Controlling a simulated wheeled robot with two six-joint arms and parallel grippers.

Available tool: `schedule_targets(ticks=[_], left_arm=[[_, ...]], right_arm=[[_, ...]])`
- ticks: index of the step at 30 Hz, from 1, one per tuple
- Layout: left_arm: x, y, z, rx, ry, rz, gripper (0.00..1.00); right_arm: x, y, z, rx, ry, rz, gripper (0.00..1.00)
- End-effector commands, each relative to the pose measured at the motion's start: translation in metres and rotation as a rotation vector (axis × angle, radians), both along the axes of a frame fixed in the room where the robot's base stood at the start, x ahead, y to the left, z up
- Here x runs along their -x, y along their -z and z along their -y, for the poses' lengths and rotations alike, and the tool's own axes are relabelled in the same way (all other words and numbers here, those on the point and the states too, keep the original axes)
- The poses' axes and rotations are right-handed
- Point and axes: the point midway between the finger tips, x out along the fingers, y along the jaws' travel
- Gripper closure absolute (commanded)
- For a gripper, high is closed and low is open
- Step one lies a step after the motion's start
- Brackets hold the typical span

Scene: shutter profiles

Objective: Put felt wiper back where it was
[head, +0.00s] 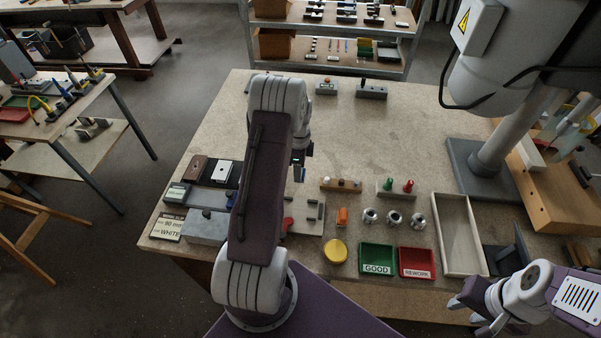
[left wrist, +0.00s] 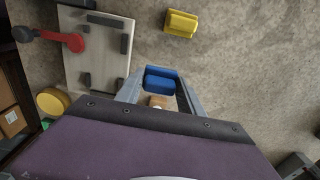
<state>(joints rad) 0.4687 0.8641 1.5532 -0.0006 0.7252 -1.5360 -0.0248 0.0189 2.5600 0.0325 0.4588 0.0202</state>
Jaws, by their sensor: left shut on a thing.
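My left gripper (left wrist: 160,86) is shut on a small blue block, which I take to be the felt wiper (left wrist: 158,80). It sits between the two fingers in the left wrist view. In the head view the left gripper (head: 299,174) is over the table, left of a wooden rack with small knobs (head: 340,185). Only a bit of dark blue shows at its tips there. I cannot tell the block's height above the table. My right gripper (head: 474,308) is at the lower right, near the table's front edge; its finger gap is unclear.
A yellow block (left wrist: 180,23) and a plate with a red handle (left wrist: 103,52) lie near the left gripper. A yellow disc (head: 335,251), green GOOD tray (head: 377,258), red REWORK tray (head: 416,262) and long pale tray (head: 460,233) line the front. The table's middle (head: 385,130) is clear.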

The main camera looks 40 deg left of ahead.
Motion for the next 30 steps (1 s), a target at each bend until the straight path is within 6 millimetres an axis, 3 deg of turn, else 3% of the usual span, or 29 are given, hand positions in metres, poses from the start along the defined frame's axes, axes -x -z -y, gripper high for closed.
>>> schedule_targets(ticks=[3,8,15,27,28,30], left_arm=[[-0.013,0.007,-0.004,0.0,0.0,0.0,0.93],[-0.015,0.011,-0.005,0.0,0.0,0.0,0.93],[-0.015,0.046,-0.005,0.0,0.0,0.0,0.93],[-0.015,0.055,-0.005,0.0,-0.001,0.001,0.93],[-0.015,0.053,-0.005,0.0,-0.001,0.001,0.47],[-0.015,0.053,-0.005,0.0,-0.001,0.001,0.33]], right_arm=[[0.0,-0.004,0.0,0.0,0.0,0.0,0.64],[0.0,-0.004,0.0,0.0,0.0,0.0,0.64],[0.0,-0.016,0.0,0.0,0.0,0.0,0.64],[0.0,-0.01,0.0,0.0,0.0,0.0,0.64],[0.0,-0.011,0.0,0.0,0.0,0.0,0.64],[0.0,-0.012,0.0,0.0,0.0,0.0,0.64]])
